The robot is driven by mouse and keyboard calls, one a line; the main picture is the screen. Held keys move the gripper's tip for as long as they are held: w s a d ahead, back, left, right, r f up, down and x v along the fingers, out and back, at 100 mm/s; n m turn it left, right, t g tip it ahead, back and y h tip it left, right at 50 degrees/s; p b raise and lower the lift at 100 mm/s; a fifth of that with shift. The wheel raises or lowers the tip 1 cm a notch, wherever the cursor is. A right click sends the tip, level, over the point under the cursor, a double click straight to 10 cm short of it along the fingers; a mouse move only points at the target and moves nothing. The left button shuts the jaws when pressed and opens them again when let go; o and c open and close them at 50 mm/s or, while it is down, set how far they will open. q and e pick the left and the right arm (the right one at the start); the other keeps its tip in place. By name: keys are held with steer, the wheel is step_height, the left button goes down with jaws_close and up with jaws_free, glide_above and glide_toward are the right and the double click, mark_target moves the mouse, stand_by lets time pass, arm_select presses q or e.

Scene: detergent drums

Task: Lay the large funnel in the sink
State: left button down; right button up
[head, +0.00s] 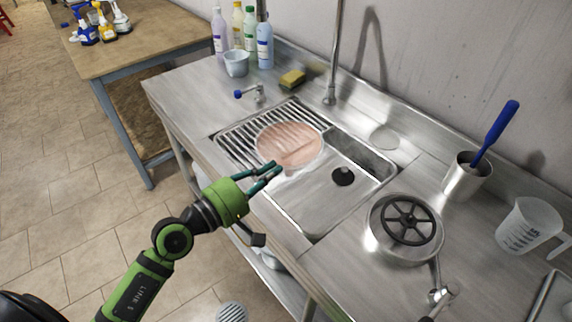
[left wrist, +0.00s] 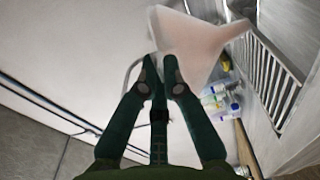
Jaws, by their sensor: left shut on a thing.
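The large funnel (head: 290,138) is pale pink and see-through. In the head view its wide round part covers the edge between the ribbed drainer and the sink (head: 318,200); I cannot tell its height above them. My left gripper (head: 277,172) is shut on the funnel at its near side. In the left wrist view the funnel (left wrist: 196,42) stands out beyond the closed fingertips (left wrist: 161,68), in front of the drainer ribs. The sink basin has a black drain plug (head: 343,176) and looks empty otherwise. My right gripper is not in view.
A steel drum lid with a black handwheel (head: 409,220) stands right of the sink. A steel cup with a blue-handled brush (head: 466,178) and a measuring jug (head: 528,226) are farther right. Bottles (head: 265,42), a small bucket (head: 236,63), a sponge (head: 292,79) and a blue-handled tap (head: 257,92) stand behind.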

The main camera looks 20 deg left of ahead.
mark_target(290, 163)
arm_select(q)
steer(key=shift+h, duration=0.3)
steer(key=w, duration=0.1)
steer(key=w+d+f+b, duration=0.1)
steer(key=w+f, duration=0.1)
steer(key=w, duration=0.1)
steer(key=shift+w+d+b, duration=0.1)
steer(key=shift+d+b, duration=0.15)
steer(key=shift+b, duration=0.05)
steer(key=shift+w+d+f+m+b, duration=0.25)
steer(key=shift+w+d+m+b, duration=0.25)
steer(key=shift+w, duration=0.3)
steer(key=shift+w+d, duration=0.1)
steer(key=shift+w, duration=0.05)
steer(key=shift+w+f+b, duration=0.1)
steer(key=shift+f+b, duration=1)
steer(key=shift+f, duration=0.2)
step_height(290, 163, down, 6)
steer(key=b, duration=0.4)
steer(key=shift+r+b, duration=0.25)
steer(key=shift+b, duration=0.15)
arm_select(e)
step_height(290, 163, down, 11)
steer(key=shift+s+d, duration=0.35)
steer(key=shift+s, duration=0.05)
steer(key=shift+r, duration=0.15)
